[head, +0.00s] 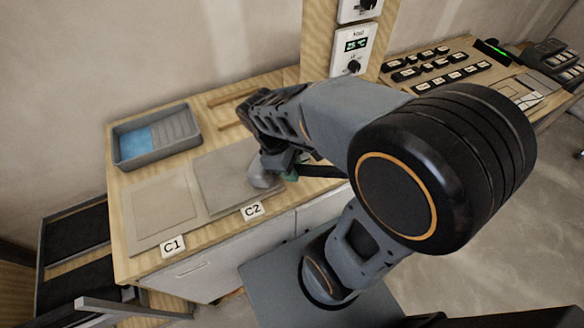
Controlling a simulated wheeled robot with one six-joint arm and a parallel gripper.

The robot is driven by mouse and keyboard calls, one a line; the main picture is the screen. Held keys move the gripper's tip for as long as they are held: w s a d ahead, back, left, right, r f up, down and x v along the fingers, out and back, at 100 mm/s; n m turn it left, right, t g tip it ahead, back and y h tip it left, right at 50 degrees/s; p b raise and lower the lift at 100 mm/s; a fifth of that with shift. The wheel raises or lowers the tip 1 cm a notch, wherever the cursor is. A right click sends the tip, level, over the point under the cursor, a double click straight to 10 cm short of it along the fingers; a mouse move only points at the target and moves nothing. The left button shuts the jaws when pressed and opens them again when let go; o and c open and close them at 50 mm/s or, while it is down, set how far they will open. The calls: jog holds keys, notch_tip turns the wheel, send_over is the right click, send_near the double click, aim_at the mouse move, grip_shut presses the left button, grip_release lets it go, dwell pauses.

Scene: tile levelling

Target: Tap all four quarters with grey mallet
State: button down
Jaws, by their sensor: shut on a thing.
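My gripper (274,148) is in the head view over the right side of the bench, partly hidden by my own arm. It is shut on the grey mallet, whose rounded grey head (262,180) shows just below it. The mallet head is at the right part of the grey tile (222,182) behind the label C2; I cannot tell whether it touches the tile. Most of the mallet's handle is hidden. A flat, paler square (163,208) lies to the left behind the label C1.
A grey tray (130,157) with a blue area and a ribbed slope stands at the back left of the bench (125,258). Wooden sticks lie behind the tile. A small green thing (291,166) shows beside the mallet. A wooden post with a dial panel (352,50) rises behind.

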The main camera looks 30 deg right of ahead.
notch_tip(320, 180, up, 3)
jog(key=shift+r+p, duration=0.2)
jog(key=shift+p, duration=0.85)
jog(key=shift+f, duration=0.15)
jog(key=shift+w, duration=0.1)
jog(key=w+r+n+t+y+p, duration=0.15)
jog(key=w+n+t+p, duration=0.35)
jog(key=w+n, duration=1.6)
jog(key=w+f+m+b, duration=0.1)
jog(key=f+b, duration=0.1)
jog(key=w+f+m+b, duration=0.1)
jog(key=f+b, duration=0.1)
jog(key=f, duration=0.1)
jog(key=w+f+m+b, duration=0.1)
jog(key=f+b, duration=0.1)
jog(key=shift+w+d+f, duration=0.1)
jog(key=shift+d+f, duration=0.05)
jog(key=shift+d, duration=0.15)
jog(key=p+v, duration=0.3)
jog(key=v, duration=0.1)
jog(key=shift+w+d+p, duration=0.25)
jog(key=shift+w+p, duration=0.05)
jog(key=shift+w, duration=0.05)
